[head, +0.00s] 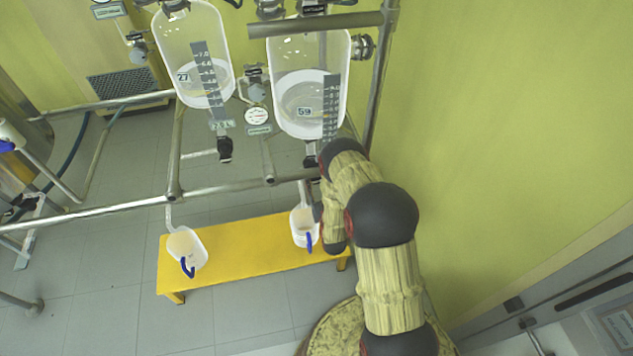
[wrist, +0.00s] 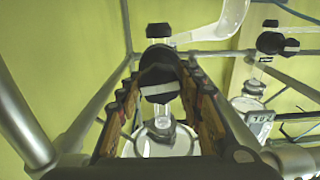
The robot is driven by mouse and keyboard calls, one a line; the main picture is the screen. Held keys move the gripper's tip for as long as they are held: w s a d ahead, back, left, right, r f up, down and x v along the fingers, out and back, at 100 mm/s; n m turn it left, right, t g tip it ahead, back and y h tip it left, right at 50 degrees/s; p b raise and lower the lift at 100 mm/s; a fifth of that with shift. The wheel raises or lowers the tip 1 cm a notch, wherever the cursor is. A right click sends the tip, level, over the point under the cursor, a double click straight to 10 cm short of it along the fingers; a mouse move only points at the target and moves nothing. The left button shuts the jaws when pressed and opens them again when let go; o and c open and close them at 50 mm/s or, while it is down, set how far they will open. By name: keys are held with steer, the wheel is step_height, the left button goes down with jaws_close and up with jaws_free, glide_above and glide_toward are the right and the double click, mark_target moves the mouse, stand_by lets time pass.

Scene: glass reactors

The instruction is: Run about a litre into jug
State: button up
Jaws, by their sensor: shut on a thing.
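Two glass reactors hang on a metal frame: the left reactor (head: 195,60) is tagged 27, the right reactor (head: 290,75) is tagged 59. Each has a dark bottom outlet valve. A white jug with a blue handle stands below each: the left jug (head: 185,248) and the right jug (head: 302,226), both on a yellow bench. My arm reaches up to the right reactor's outlet (head: 310,160) and partly hides it. In the wrist view my gripper (wrist: 160,88) is shut on a black valve handle (wrist: 158,76) on a glass outlet. No stream is discernible, and the jugs' fill is unclear.
The yellow bench (head: 238,254) stands low on the tiled floor. A horizontal rail (head: 110,208) crosses in front of the reactors. Frame posts stand close around my gripper. A yellow-green wall (head: 500,120) is at the right.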

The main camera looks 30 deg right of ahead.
steer(key=n+b, duration=0.1)
steer(key=n, duration=0.4)
steer(key=n+b, duration=0.1)
steer(key=n, duration=0.4)
steer(key=shift+n, duration=0.4)
steer(key=n+b, duration=0.1)
steer(key=n, duration=0.4)
steer(key=shift+n, duration=0.3)
steer(key=shift+r+n+b, duration=0.1)
steer(key=shift+n+b, duration=0.4)
steer(key=shift+n, duration=1.7)
steer(key=o, duration=1.2)
steer(key=shift+s, duration=0.1)
steer(key=v, duration=1.1)
steer(key=shift+s+a, duration=0.1)
steer(key=shift+s, duration=0.25)
